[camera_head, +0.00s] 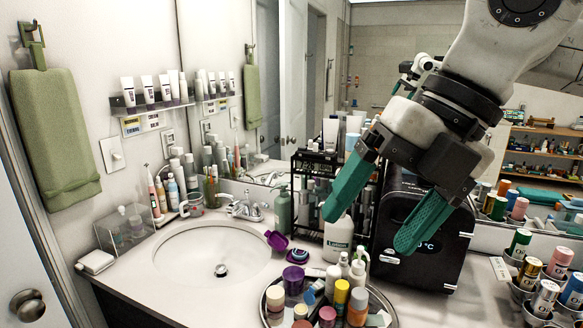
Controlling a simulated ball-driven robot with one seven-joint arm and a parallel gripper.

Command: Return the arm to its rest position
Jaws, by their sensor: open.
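My gripper (378,226) hangs in the right half of the view, with its two green fingers spread wide apart and nothing between them. It is above the vanity counter, in front of a black box-shaped appliance (408,262) with a lit display. The left finger overlaps a white pump bottle (338,240) in the picture. My arm comes down from the top right. Whether the fingers touch anything behind them cannot be told from this one view.
A round tray (266,318) crowded with bottles stands below my gripper. A black rack (312,165) stands behind. Several labelled jars (545,297) fill the right side. The sink basin (190,262) at left is empty. A purple bottle (277,240) leans by its edge.

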